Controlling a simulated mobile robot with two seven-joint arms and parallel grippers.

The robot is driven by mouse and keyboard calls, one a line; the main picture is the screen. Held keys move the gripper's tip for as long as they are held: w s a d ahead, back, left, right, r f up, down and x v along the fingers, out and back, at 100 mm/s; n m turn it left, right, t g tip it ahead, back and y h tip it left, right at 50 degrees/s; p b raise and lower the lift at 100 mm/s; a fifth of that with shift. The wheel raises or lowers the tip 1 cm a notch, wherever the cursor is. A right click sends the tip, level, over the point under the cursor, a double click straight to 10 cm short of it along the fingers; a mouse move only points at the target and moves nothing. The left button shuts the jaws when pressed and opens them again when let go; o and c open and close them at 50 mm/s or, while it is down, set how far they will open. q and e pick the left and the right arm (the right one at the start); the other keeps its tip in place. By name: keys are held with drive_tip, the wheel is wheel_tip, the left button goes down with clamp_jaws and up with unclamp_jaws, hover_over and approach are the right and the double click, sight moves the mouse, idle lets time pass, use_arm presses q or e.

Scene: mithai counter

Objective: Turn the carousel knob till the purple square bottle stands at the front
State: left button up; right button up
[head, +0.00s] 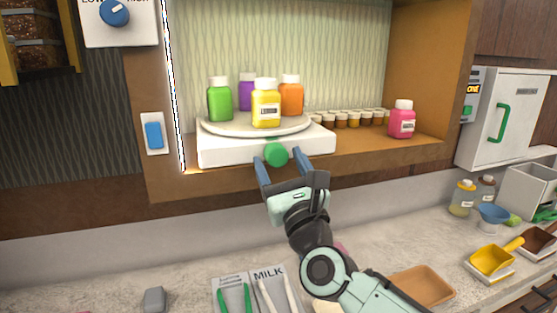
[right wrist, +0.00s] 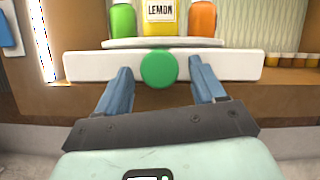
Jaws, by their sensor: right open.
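The carousel (head: 222,125) stands in the wall niche, a round plate on a white base (head: 225,151). A yellow square bottle (head: 265,104) labelled LEMON stands at its front. A green bottle (head: 219,102) is at the left, an orange bottle (head: 290,97) at the right. The purple bottle (head: 246,90) is at the back, partly hidden. The green round knob (head: 276,154) is on the base's front; it also shows in the right wrist view (right wrist: 159,68). My right gripper (head: 281,164) is open, its blue fingers at either side of the knob, with gaps visible. My left gripper is not in view.
A pink bottle (head: 401,120) and a row of small jars (head: 353,119) stand in the niche to the right. The niche's wooden front edge (head: 225,183) runs below the base. The counter below holds trays and a yellow scoop (head: 491,260).

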drive_tip(key=shift+s, duration=0.1)
drive_tip(key=c, duration=1.1)
drive_tip(key=shift+o, duration=0.2)
drive_tip(key=shift+d, duration=0.1)
